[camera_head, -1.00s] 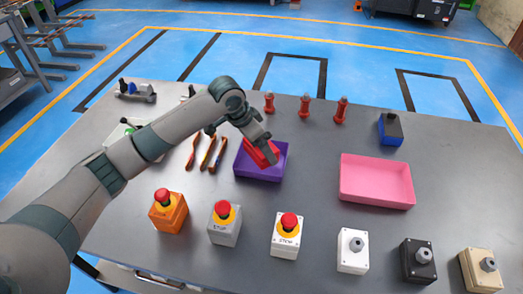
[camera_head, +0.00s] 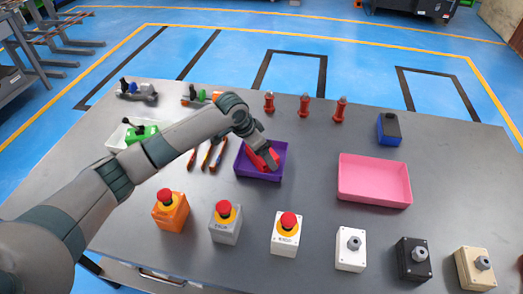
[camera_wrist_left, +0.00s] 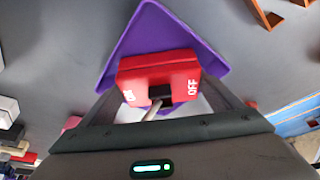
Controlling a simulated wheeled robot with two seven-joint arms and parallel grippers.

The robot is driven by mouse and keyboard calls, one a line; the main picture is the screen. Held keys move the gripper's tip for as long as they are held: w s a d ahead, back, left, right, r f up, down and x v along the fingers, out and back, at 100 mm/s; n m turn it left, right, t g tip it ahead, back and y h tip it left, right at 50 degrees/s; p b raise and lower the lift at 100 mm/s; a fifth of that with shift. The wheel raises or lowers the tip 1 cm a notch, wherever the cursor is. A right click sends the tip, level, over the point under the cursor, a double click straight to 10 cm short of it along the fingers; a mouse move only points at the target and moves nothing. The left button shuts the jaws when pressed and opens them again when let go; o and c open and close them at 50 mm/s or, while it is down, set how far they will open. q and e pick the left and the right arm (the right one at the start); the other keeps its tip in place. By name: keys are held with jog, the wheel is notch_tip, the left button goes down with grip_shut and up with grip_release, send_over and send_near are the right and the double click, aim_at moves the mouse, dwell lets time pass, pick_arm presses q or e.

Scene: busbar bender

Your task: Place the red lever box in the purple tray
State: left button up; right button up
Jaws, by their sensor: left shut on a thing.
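The red lever box (camera_head: 262,160) is in my left gripper (camera_head: 268,160), at the purple tray (camera_head: 243,171). In the left wrist view the red lever box (camera_wrist_left: 158,66) sits between the two fingers, with ON and OFF lettering and a dark lever base facing the camera. The purple tray (camera_wrist_left: 172,28) shows behind and around it. My left gripper is shut on the box, which is within the tray's outline; whether it touches the tray floor cannot be told. My right gripper is not in view.
A pink tray (camera_head: 375,198) stands to the right, with a blue box (camera_head: 389,131) behind it. Red-button boxes (camera_head: 170,210) and other switch boxes line the front. Red posts (camera_head: 304,107) stand behind the purple tray, screwdrivers (camera_head: 206,155) left of it. A white tray (camera_head: 118,138) holds a green lever box (camera_head: 139,134).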

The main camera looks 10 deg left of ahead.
pick_arm(q)
jog(key=shift+f, duration=0.1)
jog(key=o, duration=1.3)
jog(key=shift+f, duration=0.1)
jog(key=shift+c, duration=0.2)
jog(key=shift+r, duration=0.2)
jog(key=b+v, duration=0.2)
jog(key=v, duration=1)
